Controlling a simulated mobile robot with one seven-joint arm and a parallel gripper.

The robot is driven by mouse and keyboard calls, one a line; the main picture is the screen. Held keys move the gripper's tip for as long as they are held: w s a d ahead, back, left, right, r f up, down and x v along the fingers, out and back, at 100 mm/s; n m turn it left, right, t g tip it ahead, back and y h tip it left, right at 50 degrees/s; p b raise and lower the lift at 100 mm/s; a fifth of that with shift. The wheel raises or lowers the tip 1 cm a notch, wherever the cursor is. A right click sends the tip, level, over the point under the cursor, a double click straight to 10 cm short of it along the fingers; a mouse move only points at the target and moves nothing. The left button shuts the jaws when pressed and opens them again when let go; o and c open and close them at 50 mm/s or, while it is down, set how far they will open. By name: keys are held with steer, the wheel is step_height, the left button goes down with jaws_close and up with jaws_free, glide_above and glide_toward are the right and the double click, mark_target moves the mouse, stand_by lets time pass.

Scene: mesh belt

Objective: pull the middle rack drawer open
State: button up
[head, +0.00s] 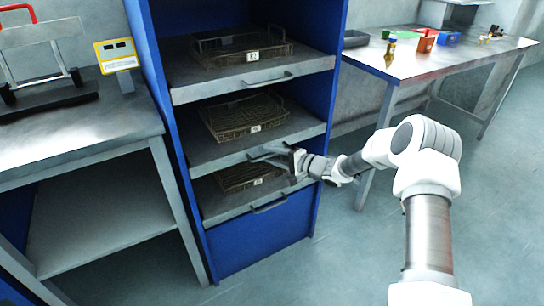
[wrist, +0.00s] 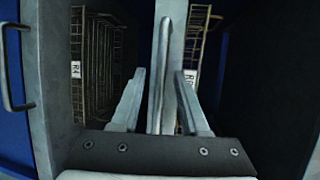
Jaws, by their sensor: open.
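The blue rack holds three grey drawers one above another. The middle drawer (head: 222,157) looks level with the others at the rack's front, and a wire basket (head: 246,118) stands on it. In the wrist view, which is turned sideways, the handle bar (wrist: 163,70) runs between the two fingers of my gripper (wrist: 160,88). The fingers are open, one on each side of the bar, with gaps visible. I cannot tell whether either finger touches it.
The top drawer (head: 200,92) and bottom drawer (head: 225,212) also carry baskets. The bottom drawer's handle (wrist: 12,68) shows at the wrist view's left. A grey bench (head: 70,135) stands left of the rack, and a table (head: 440,65) stands right. The floor in front is clear.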

jaws_close()
stand_by(1.4)
